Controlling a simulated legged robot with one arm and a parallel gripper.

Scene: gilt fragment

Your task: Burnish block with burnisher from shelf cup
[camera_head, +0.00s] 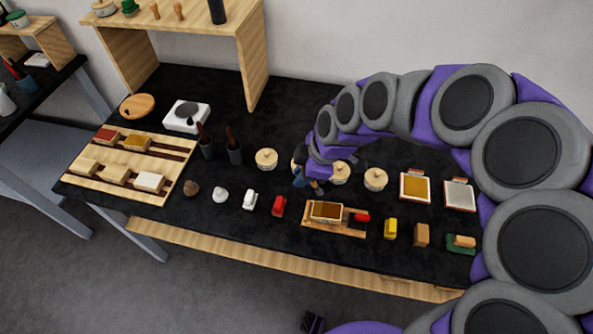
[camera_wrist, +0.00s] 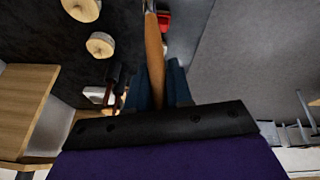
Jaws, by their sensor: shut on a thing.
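My gripper (camera_head: 305,175) is above the middle of the black table, left of and behind the block. In the wrist view its blue fingers (camera_wrist: 160,92) are shut on a burnisher (camera_wrist: 154,50) with an orange-brown wooden handle, whose grey far end is cut by the picture edge. A gilt-brown block (camera_head: 327,210) lies on a wooden board (camera_head: 348,230) near the table's front. The burnisher looks apart from the block, but its tip is too small to tell.
A wooden shelf (camera_head: 185,20) stands at the back left. A slatted rack (camera_head: 115,180) with several blocks lies at left. Round wooden-lidded jars (camera_head: 375,179) line the middle. A red item (camera_head: 279,205) and a yellow one (camera_head: 390,228) flank the board.

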